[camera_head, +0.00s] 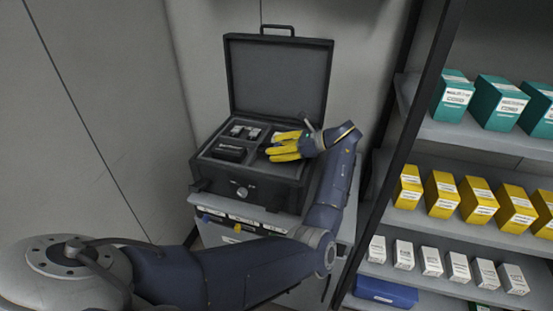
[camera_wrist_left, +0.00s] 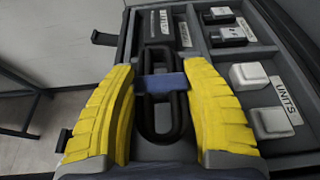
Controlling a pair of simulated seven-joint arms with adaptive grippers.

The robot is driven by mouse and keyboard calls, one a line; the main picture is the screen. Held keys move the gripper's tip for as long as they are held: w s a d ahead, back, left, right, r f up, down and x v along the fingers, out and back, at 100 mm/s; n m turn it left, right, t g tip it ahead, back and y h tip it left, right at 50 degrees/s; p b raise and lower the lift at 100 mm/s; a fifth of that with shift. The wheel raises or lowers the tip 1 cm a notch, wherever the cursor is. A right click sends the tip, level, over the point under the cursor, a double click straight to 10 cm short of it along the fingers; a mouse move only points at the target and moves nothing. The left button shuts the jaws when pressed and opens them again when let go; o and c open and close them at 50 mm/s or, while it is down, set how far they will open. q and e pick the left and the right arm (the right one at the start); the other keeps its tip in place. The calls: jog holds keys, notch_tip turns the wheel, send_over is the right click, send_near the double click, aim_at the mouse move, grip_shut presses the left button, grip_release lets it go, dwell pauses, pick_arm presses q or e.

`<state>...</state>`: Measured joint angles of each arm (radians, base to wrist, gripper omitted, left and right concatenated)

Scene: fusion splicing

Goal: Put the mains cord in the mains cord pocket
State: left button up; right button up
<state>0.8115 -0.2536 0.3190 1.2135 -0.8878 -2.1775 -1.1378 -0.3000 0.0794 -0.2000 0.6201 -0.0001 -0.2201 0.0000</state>
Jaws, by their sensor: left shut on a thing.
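The mains cord (camera_wrist_left: 150,112) is a black looped bundle with a blue band (camera_wrist_left: 163,83) around its middle. My left gripper (camera_wrist_left: 160,72) has thick yellow fingers, one on each side of the cord, and is shut on it at the band. In the head view the left gripper (camera_head: 272,148) is over the right part of the open case (camera_head: 246,187), and the cord is hard to make out there. The gripper hides the compartment under it. I cannot tell from the labels which compartment is the mains cord pocket, or whether the cord touches the floor below. My right gripper is not in view.
The case's lid (camera_head: 278,78) stands open behind. Other compartments hold a dark block (camera_head: 229,152), black pieces (camera_wrist_left: 236,33) and white blocks (camera_wrist_left: 271,123) beside a "UNITS" label (camera_wrist_left: 285,117). The case stands on a drawer cabinet (camera_head: 350,227). Shelves of boxes (camera_head: 477,200) are at the right.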

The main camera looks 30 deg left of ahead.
aim_at(277, 166)
pick_arm(q)
jog(key=shift+f, duration=2.2)
jog(key=shift+f, duration=0.1)
jog(key=o, duration=1)
jog(key=shift+o, duration=0.2)
jog(key=shift+d, duration=0.15)
jog(key=shift+r+v, duration=0.2)
jog(key=shift+v, duration=3.45)
